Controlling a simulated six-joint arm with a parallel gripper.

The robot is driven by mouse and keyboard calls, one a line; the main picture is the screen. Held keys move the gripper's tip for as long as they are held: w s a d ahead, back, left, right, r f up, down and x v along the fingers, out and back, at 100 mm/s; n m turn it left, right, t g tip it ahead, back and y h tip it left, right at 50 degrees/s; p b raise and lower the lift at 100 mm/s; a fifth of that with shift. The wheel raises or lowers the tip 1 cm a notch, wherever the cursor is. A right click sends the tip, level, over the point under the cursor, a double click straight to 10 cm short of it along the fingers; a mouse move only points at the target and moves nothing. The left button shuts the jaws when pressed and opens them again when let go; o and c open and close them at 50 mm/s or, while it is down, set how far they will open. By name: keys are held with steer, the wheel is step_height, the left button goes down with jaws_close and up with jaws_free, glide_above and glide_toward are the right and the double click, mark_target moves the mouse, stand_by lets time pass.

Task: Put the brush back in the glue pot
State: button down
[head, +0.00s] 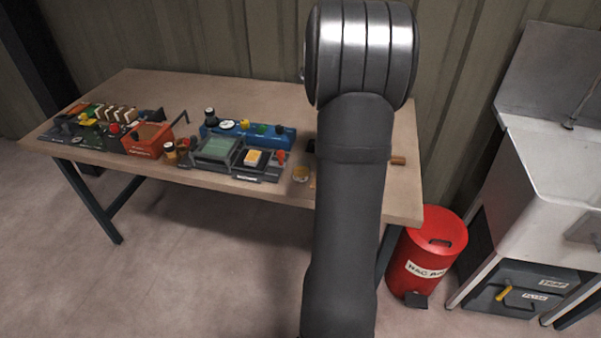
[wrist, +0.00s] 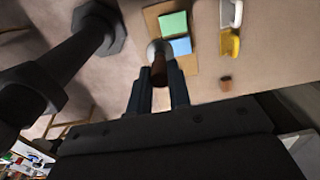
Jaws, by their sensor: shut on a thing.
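My gripper (wrist: 158,78) is shut on a brown piece in the wrist view, which looks like the handle of the brush (wrist: 159,72). A pale, rounded shape (wrist: 158,48) shows just beyond it; I cannot tell whether it is part of the brush or a pot behind it. In the head view my arm hides the gripper and the brush.
The workbench (head: 240,92) holds a red-orange box (head: 147,141), a blue rack (head: 250,136) and a grey tray (head: 216,149) on its left half. A brown piece (head: 398,160) lies right of my arm. A red bin (head: 428,250) stands on the floor. The bench's back strip is clear.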

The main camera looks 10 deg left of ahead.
steer(key=w+a+f, duration=0.1)
steer(key=a+f, duration=0.7)
steer(key=f, duration=0.3)
steer(key=shift+w, duration=0.3)
steer(key=shift+a+f, duration=0.1)
steer(key=c, duration=1.3)
jaws_free()
steer(key=shift+c, duration=0.2)
step_height(320, 180, up, 12)
steer(key=shift+r, duration=0.2)
